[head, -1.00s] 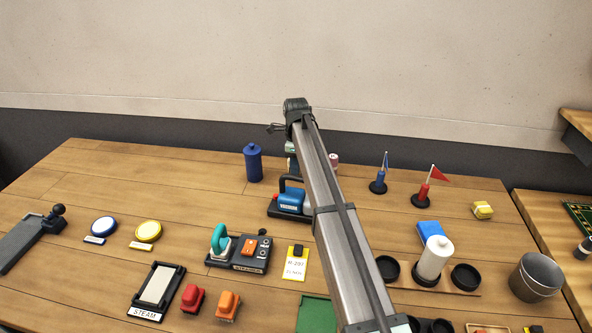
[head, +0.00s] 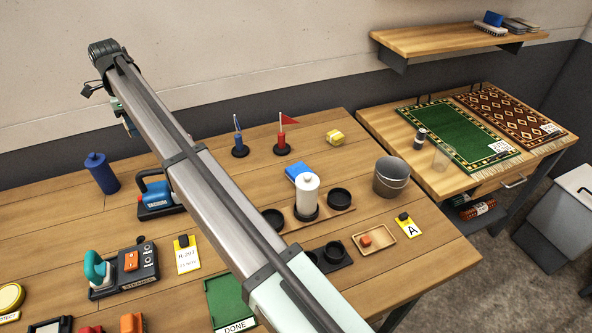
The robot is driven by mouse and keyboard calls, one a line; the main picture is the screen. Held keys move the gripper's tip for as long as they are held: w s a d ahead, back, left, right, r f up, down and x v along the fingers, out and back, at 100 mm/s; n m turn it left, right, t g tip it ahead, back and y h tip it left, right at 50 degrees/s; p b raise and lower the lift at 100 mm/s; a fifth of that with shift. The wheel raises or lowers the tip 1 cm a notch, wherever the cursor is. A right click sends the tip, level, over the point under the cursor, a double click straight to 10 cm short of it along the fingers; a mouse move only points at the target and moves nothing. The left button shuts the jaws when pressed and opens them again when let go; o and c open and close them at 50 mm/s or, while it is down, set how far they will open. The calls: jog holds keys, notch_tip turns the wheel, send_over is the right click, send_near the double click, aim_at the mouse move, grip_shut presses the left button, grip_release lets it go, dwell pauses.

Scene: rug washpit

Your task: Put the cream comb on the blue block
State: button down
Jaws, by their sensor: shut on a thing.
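My gripper (head: 125,120) hangs at the far left end of my arm, above the back of the table and partly behind the arm. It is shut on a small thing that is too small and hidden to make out. I cannot pick out the cream comb elsewhere in view. A bright blue block (head: 299,171) lies on the table behind a white bottle, well to the right of my gripper. I cannot tell which one the task names.
The white bottle (head: 307,194) stands between black cups. A metal bucket (head: 391,177), two small flags and a yellow block (head: 335,138) are nearby. A dark blue canister (head: 102,173) stands at left. Rugs lie on the right table. My arm crosses the middle and hides part of the table.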

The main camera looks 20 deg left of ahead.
notch_tip(320, 180, up, 4)
jog(key=shift+f, duration=0.25)
jog(key=w+d, duration=0.6)
jog(key=d, duration=0.6)
jog(key=w+d, duration=0.6)
jog(key=d, duration=0.5)
send_over(301, 172)
notch_tip(301, 172, down, 5)
jog(key=shift+n, duration=0.4)
jog(key=shift+f, duration=5.25)
jog(key=shift+f, duration=0.15)
jog(key=c, duration=1)
grip_release()
jog(key=shift+o, duration=0.2)
